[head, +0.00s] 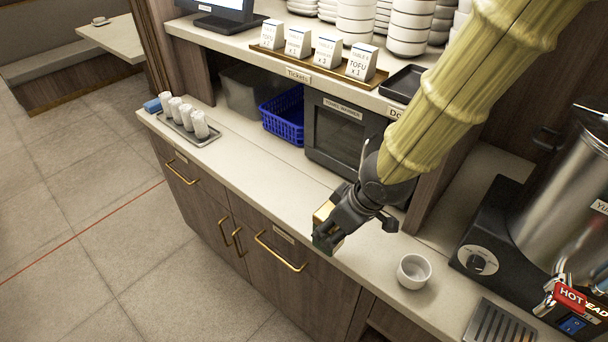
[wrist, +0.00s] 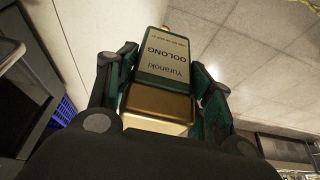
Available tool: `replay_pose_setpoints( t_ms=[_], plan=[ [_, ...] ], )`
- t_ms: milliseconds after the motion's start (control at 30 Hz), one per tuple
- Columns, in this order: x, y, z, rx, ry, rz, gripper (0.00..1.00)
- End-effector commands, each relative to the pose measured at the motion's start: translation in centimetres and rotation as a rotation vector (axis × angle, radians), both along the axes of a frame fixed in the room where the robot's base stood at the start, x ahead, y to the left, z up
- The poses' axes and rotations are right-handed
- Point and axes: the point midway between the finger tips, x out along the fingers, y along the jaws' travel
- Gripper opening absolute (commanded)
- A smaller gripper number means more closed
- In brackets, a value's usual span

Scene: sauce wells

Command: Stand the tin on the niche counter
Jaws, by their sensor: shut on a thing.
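The tin (wrist: 165,62) is a green and gold box with a pale label reading "Yuranoki OOLONG". My gripper (head: 328,228) is shut on it, with a finger on each side in the wrist view. In the head view only a gold and dark green part of the tin shows past my gripper, near the front edge of the counter. The niche counter (head: 282,166) is a pale worktop below a raised shelf. I cannot tell exactly how high the tin is above it.
A towel warmer (head: 338,130) and a blue basket (head: 284,115) stand at the back of the niche. A tray of rolled towels (head: 187,120) lies at the left end. A white cup (head: 414,271) and a steel urn (head: 560,190) stand to the right. Bare counter lies left of my gripper.

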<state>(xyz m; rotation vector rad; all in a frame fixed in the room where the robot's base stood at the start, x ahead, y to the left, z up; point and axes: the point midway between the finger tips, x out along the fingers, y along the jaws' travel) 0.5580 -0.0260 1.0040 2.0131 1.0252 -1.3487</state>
Motion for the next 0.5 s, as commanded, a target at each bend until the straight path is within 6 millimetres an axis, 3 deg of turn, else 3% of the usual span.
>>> replay_pose_setpoints(
  t_ms=[300,500],
  plan=[
    [8.0,1.0,-1.4,0.003,0.024,-0.001,0.23],
    [11.6,1.4,-1.8,0.003,0.024,-0.002,0.23]
  ],
)
